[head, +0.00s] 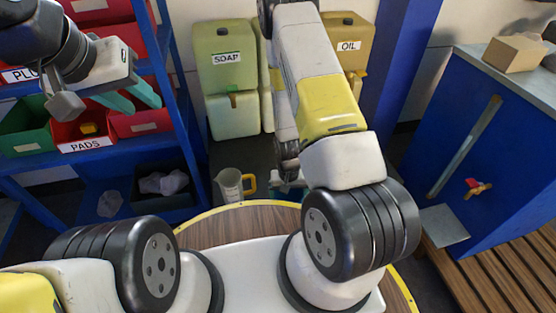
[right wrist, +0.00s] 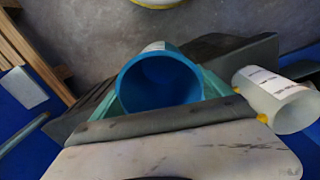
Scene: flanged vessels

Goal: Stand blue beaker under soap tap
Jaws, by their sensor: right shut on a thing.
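The blue beaker (right wrist: 162,80) shows in the right wrist view with its open mouth toward the camera, between the teal fingers of my right gripper (right wrist: 160,95), which is shut on it. In the head view my right arm hides most of that gripper and the beaker cannot be made out. The soap container (head: 226,58) stands at the back, labelled SOAP, over a paler container with a small green tap (head: 233,99) at its front. My left gripper (head: 131,98) is raised at upper left before the shelf, its teal fingers apart and empty.
A clear beaker with a yellow handle (head: 230,187) stands below the soap; it also seems to show close beside my right gripper (right wrist: 283,101). An oil container (head: 345,48) stands right of the soap. A blue shelf (head: 178,100) with bins is left, a blue cabinet (head: 450,150) right.

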